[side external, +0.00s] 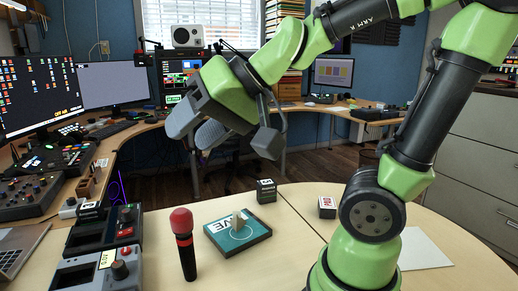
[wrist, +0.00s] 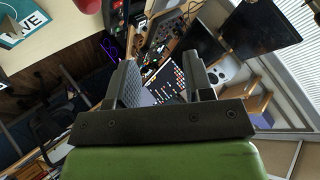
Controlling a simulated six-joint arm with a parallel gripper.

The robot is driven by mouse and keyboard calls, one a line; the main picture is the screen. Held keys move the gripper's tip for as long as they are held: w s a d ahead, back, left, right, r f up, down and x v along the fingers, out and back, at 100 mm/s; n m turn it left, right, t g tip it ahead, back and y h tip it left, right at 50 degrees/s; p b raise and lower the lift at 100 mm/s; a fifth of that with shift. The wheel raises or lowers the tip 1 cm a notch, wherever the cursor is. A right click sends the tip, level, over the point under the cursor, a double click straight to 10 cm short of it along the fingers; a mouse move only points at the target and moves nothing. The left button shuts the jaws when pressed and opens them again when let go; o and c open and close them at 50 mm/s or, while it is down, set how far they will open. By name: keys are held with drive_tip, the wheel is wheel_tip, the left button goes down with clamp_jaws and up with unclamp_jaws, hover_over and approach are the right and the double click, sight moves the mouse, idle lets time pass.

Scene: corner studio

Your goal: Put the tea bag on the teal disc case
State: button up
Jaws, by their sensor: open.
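The teal disc case (side external: 228,243) lies flat on the light wooden table, with a white circle and a white lettered label on top. A small beige item, which looks like the tea bag (side external: 239,220), rests on the case near its middle. The case also shows at the top left of the wrist view (wrist: 37,20), partly cut off. My gripper (side external: 225,138) is open and empty, raised well above the table, up and to the left of my base. In the wrist view, nothing is between its fingers (wrist: 164,80).
A red-topped black microphone (side external: 184,250) stands just left of the case. A small dark box (side external: 266,191) is behind it, and a red-and-white lettered box (side external: 327,207) is to the right. Control units (side external: 105,245) fill the left side. A white sheet (side external: 424,249) lies at right.

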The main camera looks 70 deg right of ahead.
drive_tip(key=s+f+n+g+h, duration=0.1)
drive_tip(key=s+f+g, duration=0.1)
drive_tip(key=s, duration=0.7)
drive_tip(key=shift+d, duration=0.3)
idle(0.5)
